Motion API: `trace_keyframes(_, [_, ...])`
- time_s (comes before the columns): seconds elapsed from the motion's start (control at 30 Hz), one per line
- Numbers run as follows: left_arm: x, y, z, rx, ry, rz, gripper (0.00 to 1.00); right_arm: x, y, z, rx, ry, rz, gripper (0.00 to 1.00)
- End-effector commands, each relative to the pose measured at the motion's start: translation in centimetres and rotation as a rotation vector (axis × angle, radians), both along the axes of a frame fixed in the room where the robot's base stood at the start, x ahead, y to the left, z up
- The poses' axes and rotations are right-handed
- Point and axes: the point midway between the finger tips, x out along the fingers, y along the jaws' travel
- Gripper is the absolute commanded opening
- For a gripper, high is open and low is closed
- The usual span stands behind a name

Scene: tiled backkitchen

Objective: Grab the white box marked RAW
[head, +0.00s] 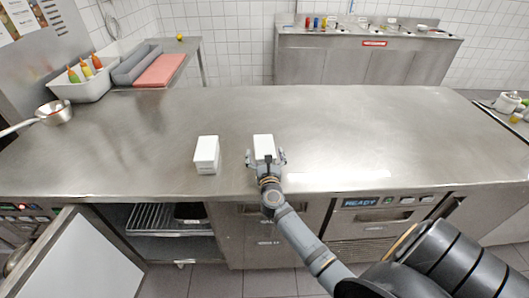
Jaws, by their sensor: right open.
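Two white boxes stand on the steel counter (340,130). The left white box (206,153) is upright and free, with faint marking low on its front that I cannot read. The right white box (263,143) stands a short way to its right. My right gripper (266,158) is open at the right box, with one finger at each side of its near part. I cannot tell whether the fingers touch it. The gripper hides the lower front of this box, so I see no RAW marking. My left gripper is out of view.
A steel unit (340,55) stands behind. Below the counter, a cabinet door (80,262) hangs open. The counter's middle and right are clear.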

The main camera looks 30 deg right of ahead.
Motion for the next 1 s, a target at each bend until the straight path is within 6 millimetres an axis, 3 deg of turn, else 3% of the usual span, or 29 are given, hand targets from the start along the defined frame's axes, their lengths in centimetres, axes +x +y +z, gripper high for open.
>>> trace_keyframes(0.23, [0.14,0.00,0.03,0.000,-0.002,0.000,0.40,0.26,-0.14,-0.09,0.000,0.001,0.000,0.96])
trace_keyframes(0.8, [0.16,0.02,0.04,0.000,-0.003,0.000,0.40,0.23,-0.12,-0.08,0.000,0.001,0.000,0.20])
trace_keyframes(1.0, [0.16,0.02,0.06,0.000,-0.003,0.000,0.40,0.27,-0.12,0.09,-0.002,-0.001,0.000,0.18])
